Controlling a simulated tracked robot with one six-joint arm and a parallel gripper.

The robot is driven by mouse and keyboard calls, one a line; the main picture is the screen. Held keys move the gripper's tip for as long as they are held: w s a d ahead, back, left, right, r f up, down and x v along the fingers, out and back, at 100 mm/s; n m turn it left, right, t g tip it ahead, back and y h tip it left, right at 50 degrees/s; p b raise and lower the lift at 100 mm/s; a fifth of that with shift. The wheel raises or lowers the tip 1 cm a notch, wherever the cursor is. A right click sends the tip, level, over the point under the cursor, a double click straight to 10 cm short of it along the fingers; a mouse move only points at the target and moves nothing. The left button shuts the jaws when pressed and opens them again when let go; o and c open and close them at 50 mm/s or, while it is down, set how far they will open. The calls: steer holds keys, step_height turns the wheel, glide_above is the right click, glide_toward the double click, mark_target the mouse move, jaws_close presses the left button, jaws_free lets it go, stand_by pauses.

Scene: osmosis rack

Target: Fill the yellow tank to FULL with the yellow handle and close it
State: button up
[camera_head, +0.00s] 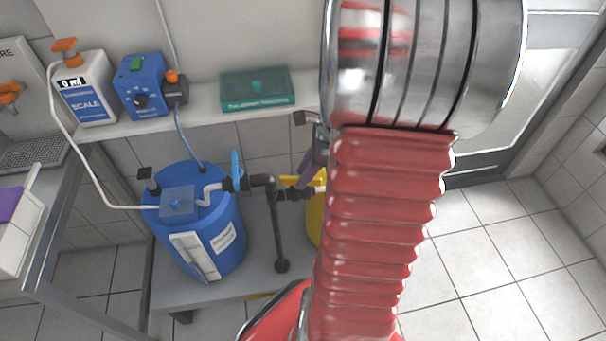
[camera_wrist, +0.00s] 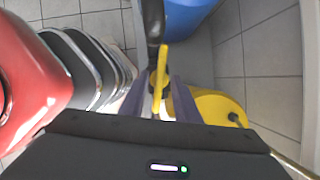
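The yellow handle (camera_head: 300,181) sits on the dark pipe valve between the two tanks, partly covered by my arm. In the wrist view the yellow handle (camera_wrist: 161,68) stands lengthwise between my gripper's purple fingers. My gripper (camera_wrist: 158,93) is open around it, with a gap on each side; I cannot tell if either finger touches. In the head view my gripper (camera_head: 311,165) is just above the handle. The yellow tank (camera_head: 315,220) is mostly hidden behind my arm. The yellow tank (camera_wrist: 212,106) also shows at the right in the wrist view. Its fill level cannot be read.
A blue tank (camera_head: 222,213) with a blue handle (camera_head: 236,171) stands left of the valve. A dark upright pipe (camera_head: 278,235) stands between the tanks. Floor at right is clear.

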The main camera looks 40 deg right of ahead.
steer(key=shift+w+a+f, duration=0.1)
steer(key=shift+w+f, duration=0.05)
steer(key=shift+f, duration=0.3)
jaws_close()
